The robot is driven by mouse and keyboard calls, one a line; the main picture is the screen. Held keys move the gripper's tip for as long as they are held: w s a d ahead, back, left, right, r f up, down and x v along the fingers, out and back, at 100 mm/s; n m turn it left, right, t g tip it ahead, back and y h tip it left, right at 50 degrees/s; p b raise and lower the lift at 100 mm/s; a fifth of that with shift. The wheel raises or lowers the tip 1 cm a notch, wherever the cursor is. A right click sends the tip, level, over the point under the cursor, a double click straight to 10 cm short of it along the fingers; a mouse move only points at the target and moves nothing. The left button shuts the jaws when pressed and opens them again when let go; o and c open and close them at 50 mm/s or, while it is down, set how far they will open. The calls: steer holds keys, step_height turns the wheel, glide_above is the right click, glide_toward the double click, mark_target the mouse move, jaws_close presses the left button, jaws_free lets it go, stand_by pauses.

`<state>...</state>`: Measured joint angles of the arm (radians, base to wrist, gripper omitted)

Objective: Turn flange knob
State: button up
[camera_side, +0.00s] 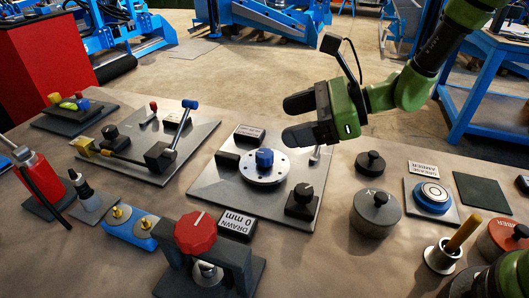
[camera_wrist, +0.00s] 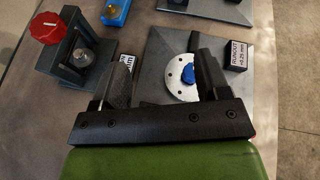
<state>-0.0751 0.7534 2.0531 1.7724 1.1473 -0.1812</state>
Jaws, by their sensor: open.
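The flange is a round silver disc (camera_side: 264,175) with small holes around its rim, standing on a grey metal plate (camera_side: 225,185). A blue knob (camera_side: 265,158) rises from its middle. My gripper (camera_side: 296,119) is open and empty, held above the plate, up and to the right of the knob in the side view. In the wrist view my gripper (camera_wrist: 162,62) shows both dark fingers spread. The blue knob (camera_wrist: 187,75) appears between them, nearer the right finger, and apart from both. The right finger hides part of the disc (camera_wrist: 180,86).
On the same plate are a black knob block (camera_side: 302,200), a dark block (camera_side: 227,160) and a label block reading RUNOUT (camera_wrist: 237,55). A red-knobbed fixture (camera_side: 196,234) stands in front. Round weights (camera_side: 375,214) stand to the right. Another plate with a lever (camera_side: 184,124) lies to the left.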

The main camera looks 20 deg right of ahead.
steer(key=w+d+m+t+h, duration=0.2)
steer(key=d+m+t+h, duration=0.1)
steer(key=d+m, duration=0.25)
glide_toward(265, 153)
steer(key=shift+w+f, duration=0.15)
steer(key=x, duration=1)
steer(key=shift+a, duration=0.1)
steer(key=c, duration=0.9)
